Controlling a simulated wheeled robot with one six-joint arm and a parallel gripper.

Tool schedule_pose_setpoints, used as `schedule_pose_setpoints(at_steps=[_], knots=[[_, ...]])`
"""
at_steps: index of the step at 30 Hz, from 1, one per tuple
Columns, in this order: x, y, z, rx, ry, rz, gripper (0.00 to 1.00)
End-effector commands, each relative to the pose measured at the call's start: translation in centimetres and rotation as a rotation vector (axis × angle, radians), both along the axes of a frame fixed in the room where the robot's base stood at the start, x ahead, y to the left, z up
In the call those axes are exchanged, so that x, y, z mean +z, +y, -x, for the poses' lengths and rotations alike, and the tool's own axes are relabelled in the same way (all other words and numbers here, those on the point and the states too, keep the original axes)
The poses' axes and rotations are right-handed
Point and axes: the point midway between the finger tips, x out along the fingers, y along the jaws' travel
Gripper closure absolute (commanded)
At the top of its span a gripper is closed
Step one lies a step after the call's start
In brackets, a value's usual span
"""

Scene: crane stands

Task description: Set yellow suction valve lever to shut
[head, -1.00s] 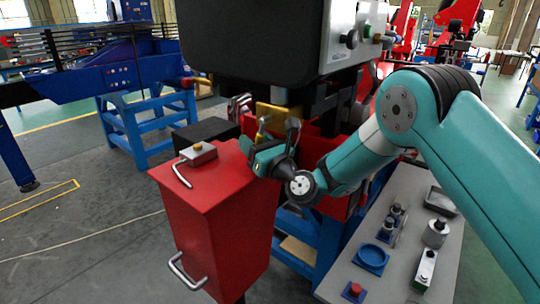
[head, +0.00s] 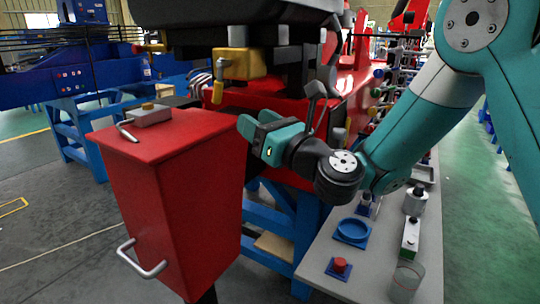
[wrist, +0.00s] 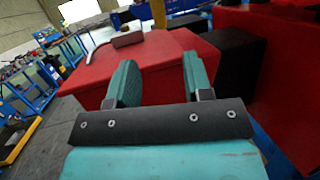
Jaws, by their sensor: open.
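The yellow valve block (head: 241,63) is fixed on the red machine, under the dark overhanging housing. A short yellow lever (head: 218,91) hangs down at its left side, near a small grey fitting. In the wrist view a small yellow piece (wrist: 158,13) shows at the top, beyond the gap between the fingers; I cannot tell if it is the lever. My gripper (head: 263,133) has teal fingers spread apart with nothing between them. It is below and right of the valve, apart from it. The wrist view shows the open fingers (wrist: 160,68) too.
A red cabinet (head: 172,150) with a small grey box (head: 149,115) on top stands left of my gripper. A grey bench (head: 345,272) with a blue ring (head: 352,231) and a red button (head: 340,264) lies at the lower right. Open floor is at the left.

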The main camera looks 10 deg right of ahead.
Motion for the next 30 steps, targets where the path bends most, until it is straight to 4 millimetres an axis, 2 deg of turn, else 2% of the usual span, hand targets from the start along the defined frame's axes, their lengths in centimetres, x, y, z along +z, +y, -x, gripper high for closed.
schedule_pose_setpoints(at_steps=[1, 8, 19, 23, 25, 30], knots=[[-0.9, -0.5, 0.5, -0.001, -0.001, 0.0, 0.54], [-0.9, -1.7, 2.0, 0.0, -0.001, 0.0, 0.54], [-0.8, -1.9, 2.3, 0.0, 0.0, 0.0, 0.54], [-0.7, -1.9, 2.3, -0.011, -0.026, 0.03, 0.83], [-0.7, -2.0, 2.3, -0.035, -0.086, 0.099, 1.0], [-0.6, -2.1, 2.4, -0.149, -0.371, 0.434, 1.0]])
